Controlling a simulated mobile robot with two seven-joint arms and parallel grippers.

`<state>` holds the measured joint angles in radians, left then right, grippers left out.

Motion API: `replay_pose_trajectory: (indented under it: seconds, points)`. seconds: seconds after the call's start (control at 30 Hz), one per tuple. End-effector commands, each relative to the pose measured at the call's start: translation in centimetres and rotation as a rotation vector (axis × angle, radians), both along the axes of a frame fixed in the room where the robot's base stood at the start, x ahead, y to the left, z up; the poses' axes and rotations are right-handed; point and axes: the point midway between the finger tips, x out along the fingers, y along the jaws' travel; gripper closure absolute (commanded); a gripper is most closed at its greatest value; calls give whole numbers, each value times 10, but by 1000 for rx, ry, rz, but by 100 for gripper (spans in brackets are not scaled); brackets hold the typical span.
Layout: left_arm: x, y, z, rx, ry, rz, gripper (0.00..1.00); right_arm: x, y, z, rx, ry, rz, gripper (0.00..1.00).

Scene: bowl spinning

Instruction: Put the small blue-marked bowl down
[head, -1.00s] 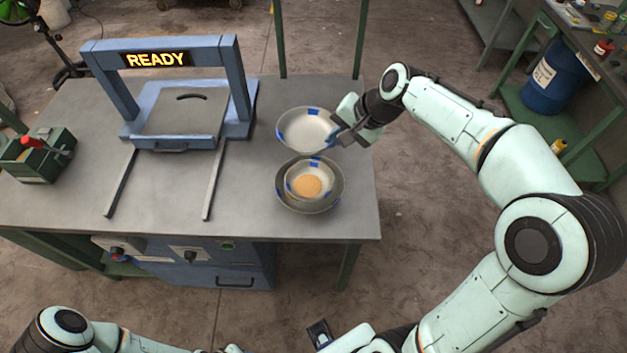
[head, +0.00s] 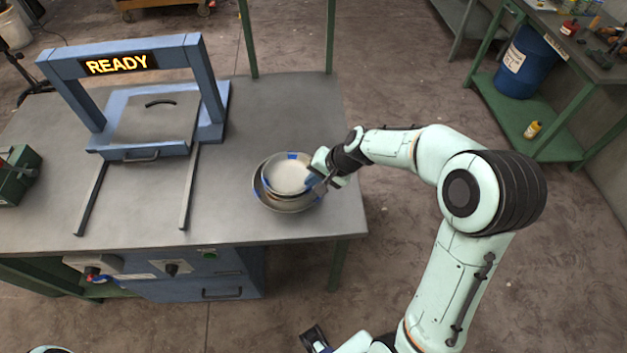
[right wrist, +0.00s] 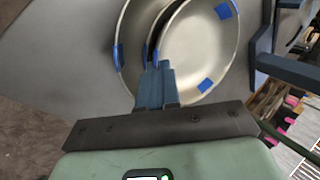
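A pale bowl with blue marks (head: 289,174) is at the rim of my right gripper (head: 320,181). It sits over a wider grey bowl (head: 258,192) on the table. In the right wrist view my right gripper (right wrist: 156,78) has its fingers together on the near rim of the blue-marked bowl (right wrist: 200,50). Another blue-marked rim (right wrist: 128,35) shows below and left of it. Whether the held bowl touches what is under it I cannot tell. The orange-bottomed bowl is hidden from the head view.
A blue frame with a READY sign (head: 119,64) stands on the left of the grey table (head: 130,215), with two rails running forward. A green box (head: 18,175) is at the far left. The table behind the bowls is clear.

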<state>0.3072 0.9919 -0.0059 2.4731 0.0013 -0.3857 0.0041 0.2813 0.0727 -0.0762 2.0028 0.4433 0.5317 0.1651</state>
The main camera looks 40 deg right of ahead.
Motion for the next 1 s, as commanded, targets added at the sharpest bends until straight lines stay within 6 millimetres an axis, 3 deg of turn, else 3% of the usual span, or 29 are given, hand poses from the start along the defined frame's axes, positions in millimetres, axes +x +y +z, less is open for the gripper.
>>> replay_pose_trajectory:
  seconds: [0.37, 0.43, 0.47, 0.8, 1.0]
  points:
    - [-1, 0, -3, 0, 1, 0, 68, 0, 0, -5, -1, -3, 0, 100]
    - [-1, 0, -2, 0, 1, 0, 68, 0, 0, -4, 0, -1, -1, 78]
    - [-1, 0, -2, 0, 1, 0, 68, 0, 0, -4, 0, -1, -1, 72]
    - [0, 0, 0, 0, 0, 0, 68, 0, 0, -2, 0, -1, -1, 72]
    - [1, 0, 4, 0, -2, 0, 68, -11, -9, 22, -1, -6, -3, 72]
